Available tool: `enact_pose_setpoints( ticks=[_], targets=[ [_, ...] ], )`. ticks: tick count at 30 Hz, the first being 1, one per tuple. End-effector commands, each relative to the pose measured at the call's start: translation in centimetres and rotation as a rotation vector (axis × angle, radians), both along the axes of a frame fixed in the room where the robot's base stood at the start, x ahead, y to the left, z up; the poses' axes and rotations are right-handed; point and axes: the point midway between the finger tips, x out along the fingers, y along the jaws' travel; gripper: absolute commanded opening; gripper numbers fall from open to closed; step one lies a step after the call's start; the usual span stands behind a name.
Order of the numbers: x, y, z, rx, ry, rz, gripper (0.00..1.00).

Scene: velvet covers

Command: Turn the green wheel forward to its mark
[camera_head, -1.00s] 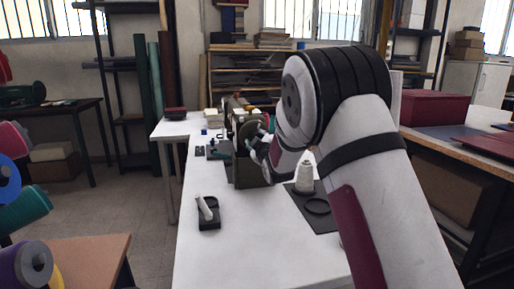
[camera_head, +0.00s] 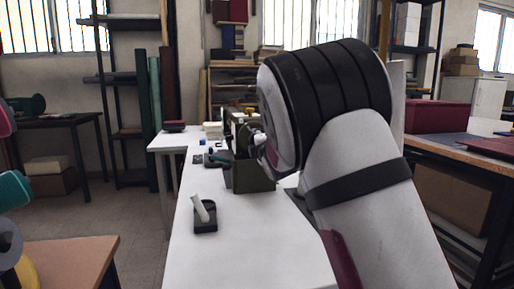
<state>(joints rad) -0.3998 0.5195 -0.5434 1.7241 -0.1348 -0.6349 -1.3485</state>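An olive-green machine (camera_head: 252,180) stands on the long white table, left of my raised arm. Its upper part is largely covered by my arm, and I cannot make out the green wheel or its mark. A small pale and dark part of my gripper (camera_head: 257,139) shows at the left edge of my arm, close to the machine's upper part. Its fingers are hidden or too small to read, so I cannot tell whether it touches the wheel.
A black holder with a white rod (camera_head: 204,215) stands on the white table (camera_head: 240,245), left of my arm. Small dark tools (camera_head: 216,158) lie behind it. A dark red box (camera_head: 436,116) sits on the bench at right. The table's near part is clear.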

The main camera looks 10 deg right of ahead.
Motion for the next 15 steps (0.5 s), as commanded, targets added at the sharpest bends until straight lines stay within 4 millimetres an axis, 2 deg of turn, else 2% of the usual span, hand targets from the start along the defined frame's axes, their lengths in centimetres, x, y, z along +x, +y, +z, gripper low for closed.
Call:
enact_pose_setpoints(
  ticks=[6,15],
  targets=[
    [0.00,0.18,-0.27,-0.086,0.003,0.002,0.10],
    [0.00,0.10,-0.20,-0.125,0.003,0.001,0.10]
  ],
)
